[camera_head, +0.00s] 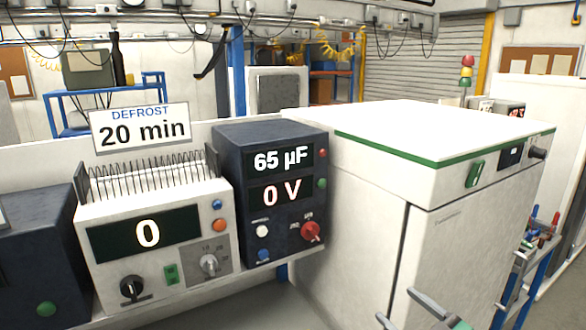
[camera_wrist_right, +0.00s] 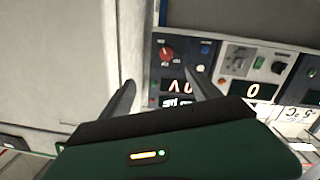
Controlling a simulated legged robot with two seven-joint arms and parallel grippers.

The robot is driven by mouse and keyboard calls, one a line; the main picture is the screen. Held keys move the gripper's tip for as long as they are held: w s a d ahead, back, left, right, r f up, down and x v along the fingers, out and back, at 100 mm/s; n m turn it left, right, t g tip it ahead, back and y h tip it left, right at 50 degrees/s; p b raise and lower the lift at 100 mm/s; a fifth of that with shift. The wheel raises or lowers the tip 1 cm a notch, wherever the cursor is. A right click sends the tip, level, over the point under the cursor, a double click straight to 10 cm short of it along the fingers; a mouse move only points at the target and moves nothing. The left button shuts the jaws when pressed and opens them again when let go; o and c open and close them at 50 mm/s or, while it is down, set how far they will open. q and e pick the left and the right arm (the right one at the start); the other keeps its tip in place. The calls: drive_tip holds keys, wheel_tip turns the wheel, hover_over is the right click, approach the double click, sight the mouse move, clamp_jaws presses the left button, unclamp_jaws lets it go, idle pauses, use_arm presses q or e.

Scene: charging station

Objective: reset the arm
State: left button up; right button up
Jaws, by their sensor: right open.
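My right gripper (camera_head: 396,305) shows at the bottom right of the head view, in front of the large white cabinet (camera_head: 350,240). Its two dark fingers are apart with nothing between them. In the right wrist view the gripper (camera_wrist_right: 164,75) is also open and empty, and the dark unit with the red knob (camera_wrist_right: 166,54) lies beyond the fingers, upside down in that picture. My left gripper is in neither view.
A white device (camera_head: 165,283) reading 0, under a "DEFROST 20 min" sign (camera_head: 143,128), stands left of the dark unit (camera_head: 228,160) reading 65 µF and 0 V. A blue-framed cart (camera_head: 540,270) stands at the right. Floor (camera_head: 280,310) shows between bench and cabinet.

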drive_tip(key=s+d+f+m+g+h, duration=0.2)
drive_tip(key=f+m+g+h, duration=0.15)
drive_tip(key=f, duration=0.35)
drive_tip(key=s+d+f+m+g+h, duration=0.1)
drive_tip(key=f+m+g+h, duration=0.15)
drive_tip(key=f+h, duration=0.3)
drive_tip(key=s+a+f+m+g, duration=0.1)
drive_tip(key=s+a+f+g, duration=0.1)
drive_tip(key=s, duration=0.3)
drive_tip(key=s+a+f+m+g, duration=0.1)
drive_tip(key=s+a+f+g, duration=0.1)
drive_tip(key=s+f, duration=0.2)
drive_tip(key=s+a+f+m+g+y, duration=0.1)
drive_tip(key=s+a+f+g, duration=0.1)
drive_tip(key=s, duration=0.5)
drive_tip(key=shift+s+a+f+g, duration=0.15)
drive_tip(key=shift+s+f+g, duration=0.15)
drive_tip(key=shift+f+g, duration=0.4)
drive_tip(key=shift+a, duration=0.2)
